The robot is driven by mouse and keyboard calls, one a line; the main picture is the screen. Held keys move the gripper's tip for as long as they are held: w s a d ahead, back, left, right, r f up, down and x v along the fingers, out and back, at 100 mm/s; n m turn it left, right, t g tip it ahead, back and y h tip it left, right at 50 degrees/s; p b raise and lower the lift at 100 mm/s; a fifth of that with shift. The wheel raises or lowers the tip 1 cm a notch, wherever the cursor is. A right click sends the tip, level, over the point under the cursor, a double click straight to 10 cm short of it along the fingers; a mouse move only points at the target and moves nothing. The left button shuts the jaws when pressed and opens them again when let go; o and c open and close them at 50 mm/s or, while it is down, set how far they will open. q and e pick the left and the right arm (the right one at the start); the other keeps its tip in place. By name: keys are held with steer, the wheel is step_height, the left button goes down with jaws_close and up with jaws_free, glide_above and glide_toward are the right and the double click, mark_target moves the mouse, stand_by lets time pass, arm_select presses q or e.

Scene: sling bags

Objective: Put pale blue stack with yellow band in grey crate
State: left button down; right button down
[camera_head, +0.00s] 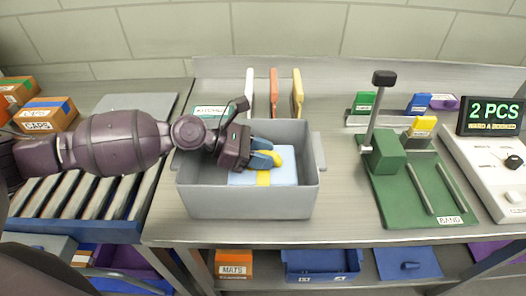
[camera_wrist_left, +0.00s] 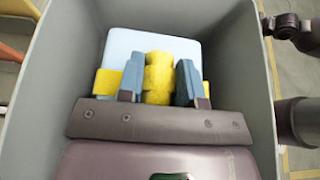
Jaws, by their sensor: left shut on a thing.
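The pale blue stack (camera_head: 285,168) is inside the grey crate (camera_head: 248,204), below its rim. Its yellow band (camera_head: 263,178) runs across the top. My left gripper (camera_head: 266,158) reaches down into the crate from the left. In the left wrist view its two blue fingers (camera_wrist_left: 158,82) are on either side of a raised yellow part of the band (camera_wrist_left: 158,76), shut on the stack. The stack's pale blue top (camera_wrist_left: 150,42) shows beyond the fingers. The gripper hides part of the stack, and I cannot tell whether its underside touches the crate floor. My right gripper is not in view.
The crate stands on a grey bench (camera_head: 345,215). Upright coloured dividers (camera_head: 274,92) stand behind it. To the right are a green banding device (camera_head: 410,180) and a console reading "2 PCS" (camera_head: 490,113). A roller conveyor (camera_head: 120,205) with small boxes (camera_head: 45,115) is at left.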

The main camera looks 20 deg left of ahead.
arm_select(q)
steer(key=shift+f, duration=0.3)
steer(key=c, duration=0.8)
jaws_free()
steer(key=shift+f, duration=0.15)
steer(key=shift+r, duration=0.45)
steer(key=shift+s+a+r, duration=0.1)
steer(key=shift+a+r, duration=0.15)
steer(key=v, duration=1.1)
steer(key=shift+a+r, duration=0.2)
